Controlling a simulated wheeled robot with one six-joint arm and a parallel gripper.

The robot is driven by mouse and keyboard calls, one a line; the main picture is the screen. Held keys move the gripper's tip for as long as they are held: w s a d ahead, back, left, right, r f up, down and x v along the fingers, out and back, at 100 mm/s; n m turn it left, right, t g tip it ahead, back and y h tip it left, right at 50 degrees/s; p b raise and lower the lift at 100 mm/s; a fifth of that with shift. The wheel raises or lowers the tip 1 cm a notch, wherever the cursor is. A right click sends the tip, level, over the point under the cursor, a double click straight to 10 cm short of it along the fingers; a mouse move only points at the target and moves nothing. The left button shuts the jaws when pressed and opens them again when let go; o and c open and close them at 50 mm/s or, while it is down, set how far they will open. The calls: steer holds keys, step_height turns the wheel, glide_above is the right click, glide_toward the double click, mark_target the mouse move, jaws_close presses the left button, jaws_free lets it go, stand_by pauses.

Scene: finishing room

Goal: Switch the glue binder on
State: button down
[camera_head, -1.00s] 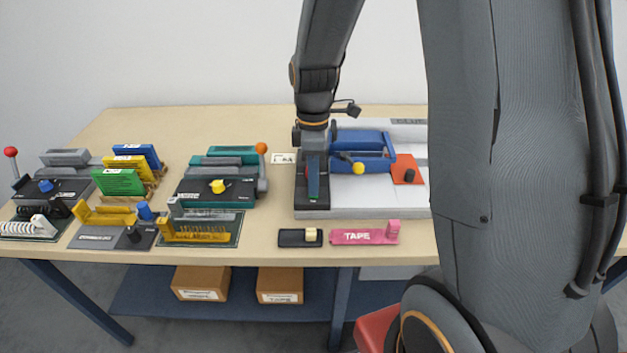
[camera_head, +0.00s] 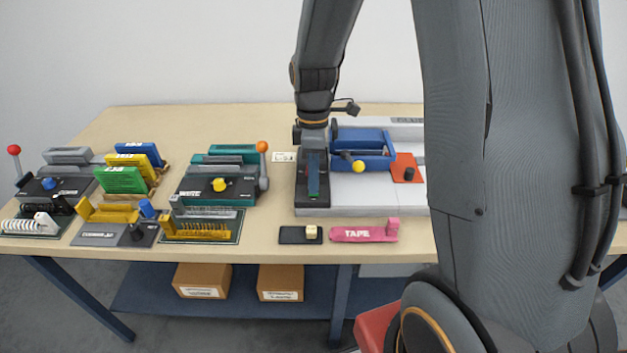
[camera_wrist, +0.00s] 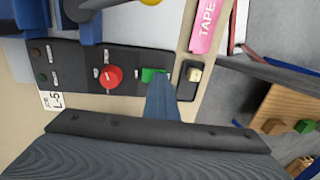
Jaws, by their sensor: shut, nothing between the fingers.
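The glue binder (camera_head: 355,190) is a pale grey machine with a blue clamp, an orange plate and a dark control strip along its left side. In the wrist view, the strip (camera_wrist: 70,62) carries a red knob (camera_wrist: 111,77), a green button or rocker (camera_wrist: 152,75) and two small dark round parts. My gripper (camera_head: 314,194) is shut and empty over the front part of this strip. In the wrist view, my fingertips (camera_wrist: 159,82) are at the green control and hide part of it. I cannot tell whether they touch it.
A small black box with a cream switch (camera_head: 312,232) and a pink tape dispenser (camera_head: 364,234) lie in front of the binder. A teal-and-black machine (camera_head: 215,186) stands to the left, with several more devices beyond. My arm hides the table's right part.

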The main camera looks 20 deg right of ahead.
steer(key=shift+w+d+f, duration=0.15)
steer(key=shift+w+d, duration=0.15)
steer(key=shift+w, duration=0.35)
steer(key=shift+r+p, duration=0.45)
steer(key=shift+r, duration=0.15)
step_height(320, 180, up, 13)
steer(key=w, duration=0.1)
steer(key=shift+w+d, duration=0.25)
steer(key=shift+w, duration=0.1)
steer(key=shift+s+a+f+b, duration=0.1)
steer(key=shift+s+f+b, duration=0.05)
steer(key=shift+b, duration=1.1)
